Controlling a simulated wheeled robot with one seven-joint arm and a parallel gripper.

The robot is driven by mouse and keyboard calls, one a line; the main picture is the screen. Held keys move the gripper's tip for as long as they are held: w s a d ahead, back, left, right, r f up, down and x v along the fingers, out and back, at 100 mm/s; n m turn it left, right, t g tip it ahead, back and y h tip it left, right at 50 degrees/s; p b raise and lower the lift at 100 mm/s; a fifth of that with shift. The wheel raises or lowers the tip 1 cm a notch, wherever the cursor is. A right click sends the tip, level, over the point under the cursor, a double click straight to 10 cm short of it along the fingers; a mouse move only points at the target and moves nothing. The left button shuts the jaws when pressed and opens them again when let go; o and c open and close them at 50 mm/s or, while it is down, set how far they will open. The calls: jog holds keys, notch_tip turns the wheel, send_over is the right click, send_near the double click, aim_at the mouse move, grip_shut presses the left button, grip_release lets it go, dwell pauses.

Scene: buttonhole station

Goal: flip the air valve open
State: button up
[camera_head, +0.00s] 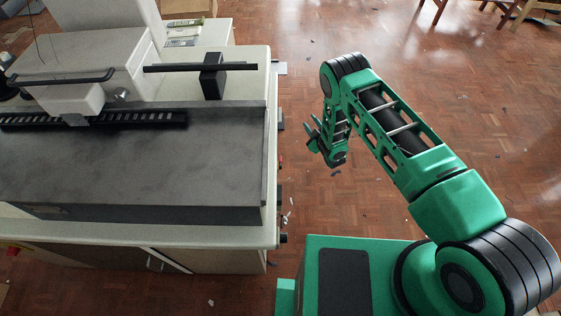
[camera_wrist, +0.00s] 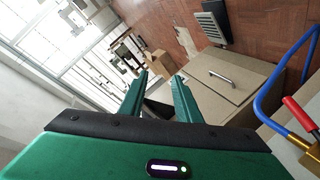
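The air valve shows at the right edge of the wrist view as a red lever (camera_wrist: 300,114) on a brass body (camera_wrist: 306,150), with a blue hose (camera_wrist: 268,98) beside it. The lower end of the valve is cut off by the frame edge. My gripper (camera_wrist: 160,75) is open, with two green fingers apart and nothing between them. The valve is to the right of the fingers and not touched by them. In the head view my gripper (camera_head: 317,138) hangs over the floor, to the right of the station and apart from it. I cannot make out the valve clearly in the head view.
The buttonhole station (camera_head: 130,160) fills the left of the head view, with small fittings along its right side. A beige cabinet with a metal handle (camera_wrist: 220,78) lies ahead in the wrist view. Open parquet floor (camera_head: 400,60) surrounds my arm; wooden furniture legs stand far back.

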jog(key=s+a+f+n+y, duration=0.2)
jog(key=s+a+f+y, duration=0.15)
jog(key=s+f, duration=0.5)
jog(key=n+y, duration=0.2)
jog(key=y, duration=0.1)
send_near(280, 159)
jog(key=x, duration=0.6)
jog(key=f+x, duration=0.1)
jog(key=x, duration=0.3)
jog(key=shift+d, duration=0.1)
jog(key=shift+s, duration=0.1)
grip_shut()
